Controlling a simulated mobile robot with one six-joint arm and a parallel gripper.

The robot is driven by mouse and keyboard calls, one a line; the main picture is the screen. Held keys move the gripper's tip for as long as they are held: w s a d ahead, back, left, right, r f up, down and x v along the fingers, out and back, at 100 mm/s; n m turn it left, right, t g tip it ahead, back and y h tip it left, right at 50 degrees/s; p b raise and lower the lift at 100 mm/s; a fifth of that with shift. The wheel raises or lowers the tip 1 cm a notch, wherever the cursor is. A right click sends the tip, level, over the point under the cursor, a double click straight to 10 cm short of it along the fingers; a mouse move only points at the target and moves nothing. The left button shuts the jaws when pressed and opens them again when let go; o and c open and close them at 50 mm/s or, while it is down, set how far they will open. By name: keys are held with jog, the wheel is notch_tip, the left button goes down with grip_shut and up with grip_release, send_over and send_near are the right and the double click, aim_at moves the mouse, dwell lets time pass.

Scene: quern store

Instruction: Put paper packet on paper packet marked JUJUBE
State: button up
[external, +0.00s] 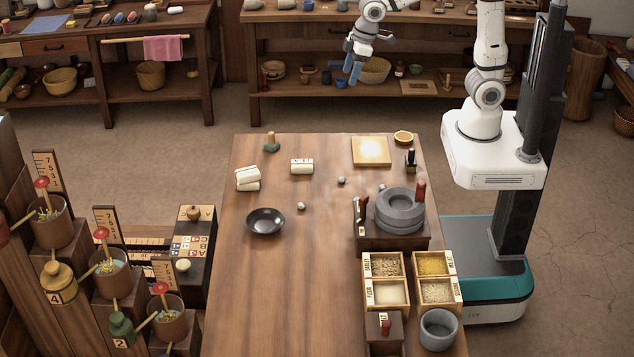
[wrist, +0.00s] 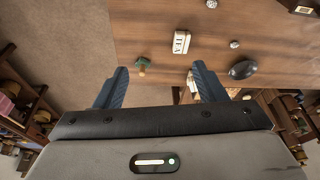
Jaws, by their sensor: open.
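A pale paper packet (external: 302,166) with dark lettering lies alone on the wooden table; it also shows in the wrist view (wrist: 181,42). Its lettering is too small to read surely. More white paper packets (external: 247,178) lie piled to its left, slightly askew; no JUJUBE mark is readable on them. In the wrist view this pile is mostly hidden behind the right finger. My gripper (external: 353,73) is open and empty, raised beyond the table's far edge, well away from the packets. Its blue fingers (wrist: 155,88) spread wide in the wrist view.
A green-based stamp (external: 271,145) stands behind the packets, a black bowl (external: 265,221) in front. Small grey stones (external: 301,206) lie nearby. A stone quern (external: 399,210), grain boxes (external: 384,293) and a pale board (external: 371,151) occupy the right side. The table's front left is clear.

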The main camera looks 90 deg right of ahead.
jog(key=s+d+f+m, duration=0.1)
jog(key=s+d, duration=0.1)
jog(key=s, duration=0.7)
jog(key=s+d+f, duration=0.2)
jog(key=s, duration=0.8)
jog(key=shift+s+d+m+g+h, duration=0.2)
jog(key=shift+d+m+g+h, duration=0.1)
jog(key=shift+d+m+g, duration=0.1)
jog(key=shift+f, duration=0.1)
